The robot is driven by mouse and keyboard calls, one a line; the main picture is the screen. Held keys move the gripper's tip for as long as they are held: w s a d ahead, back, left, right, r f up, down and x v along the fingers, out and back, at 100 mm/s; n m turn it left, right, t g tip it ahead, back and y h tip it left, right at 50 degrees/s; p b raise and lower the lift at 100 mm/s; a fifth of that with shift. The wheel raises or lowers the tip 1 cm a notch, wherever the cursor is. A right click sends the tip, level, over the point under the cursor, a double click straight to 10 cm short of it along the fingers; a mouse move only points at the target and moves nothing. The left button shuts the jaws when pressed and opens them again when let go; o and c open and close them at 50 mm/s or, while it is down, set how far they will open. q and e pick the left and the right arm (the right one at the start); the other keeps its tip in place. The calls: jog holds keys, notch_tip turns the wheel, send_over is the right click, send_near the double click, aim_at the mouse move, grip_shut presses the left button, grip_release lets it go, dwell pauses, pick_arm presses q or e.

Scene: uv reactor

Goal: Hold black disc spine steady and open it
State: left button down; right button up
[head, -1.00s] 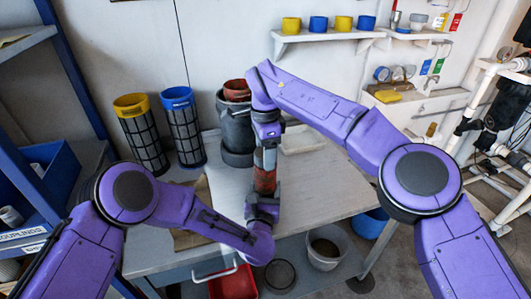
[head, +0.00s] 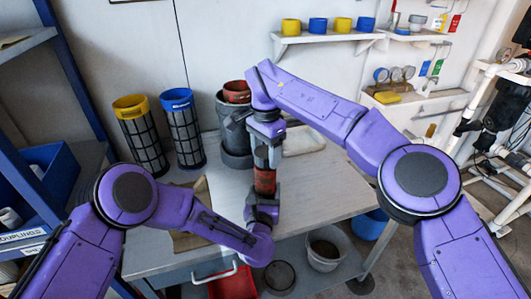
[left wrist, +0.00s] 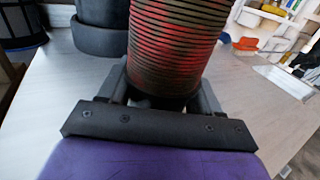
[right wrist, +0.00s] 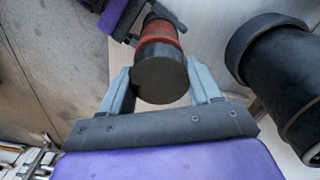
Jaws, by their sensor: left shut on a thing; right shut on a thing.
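The disc stack (head: 265,181), ribbed in red and black, stands upright above the front of the bench between my two grippers. It fills the upper middle of the left wrist view (left wrist: 178,45). My left gripper (head: 263,198) is shut on its lower end from below. My right gripper (head: 266,163) is shut on its upper end from above. In the right wrist view the dark round end cap (right wrist: 160,80) sits between the right fingers. I take the dark end parts to be the black disc spine; its core is hidden by the discs.
A dark filter housing (head: 236,135) stands close behind, with a red-brown cup (head: 236,91) in its top. Yellow-rimmed (head: 140,135) and blue-rimmed (head: 184,128) mesh cylinders stand at the back left. The bench's right side (head: 325,190) is clear. A grey bucket (head: 325,250) is below.

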aim_at(265, 151)
jog(key=shift+r, duration=0.95)
jog(key=shift+r, duration=0.1)
jog(key=shift+r, duration=1.95)
pick_arm(q)
jog(key=shift+c, duration=0.7)
grip_release()
